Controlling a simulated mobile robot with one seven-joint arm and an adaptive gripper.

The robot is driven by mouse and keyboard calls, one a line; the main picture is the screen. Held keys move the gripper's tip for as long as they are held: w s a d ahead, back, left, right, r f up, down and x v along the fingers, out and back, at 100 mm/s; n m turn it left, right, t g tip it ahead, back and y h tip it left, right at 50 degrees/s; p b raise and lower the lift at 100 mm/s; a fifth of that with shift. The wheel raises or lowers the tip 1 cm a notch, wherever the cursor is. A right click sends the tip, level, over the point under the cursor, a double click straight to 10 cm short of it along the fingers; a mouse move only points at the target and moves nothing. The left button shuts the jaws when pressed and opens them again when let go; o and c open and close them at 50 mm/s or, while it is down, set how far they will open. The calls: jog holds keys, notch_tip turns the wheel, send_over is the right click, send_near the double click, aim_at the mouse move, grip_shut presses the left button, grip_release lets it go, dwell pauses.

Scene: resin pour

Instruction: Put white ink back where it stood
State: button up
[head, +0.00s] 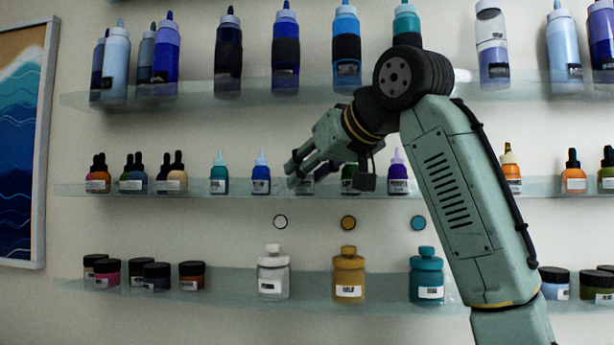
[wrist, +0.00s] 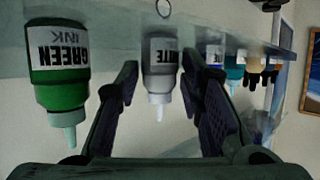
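The white ink bottle (wrist: 160,82) is grey-white with a pale nozzle and a label partly reading "ITE". The wrist view is upside down; the bottle is upright at the middle shelf, between the green ink (wrist: 58,85) and a blue bottle (wrist: 214,55). My gripper (wrist: 163,100) is open, with one finger on each side of the white ink. A gap shows on the left; the right finger is very near, and I cannot tell if it touches. In the head view my gripper (head: 292,170) largely hides the white ink (head: 306,187).
The middle shelf (head: 240,190) also holds a teal bottle (head: 219,174) and a purple one (head: 397,174). Large bottles stand above. A white jar (head: 272,274), gold jar (head: 348,276) and teal jar (head: 427,277) stand below, under coloured wall rings.

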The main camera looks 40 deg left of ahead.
jog(key=v, duration=1.1)
jog(key=shift+b, duration=0.35)
jog(key=shift+d+f, duration=0.1)
jog(key=shift+f, duration=0.05)
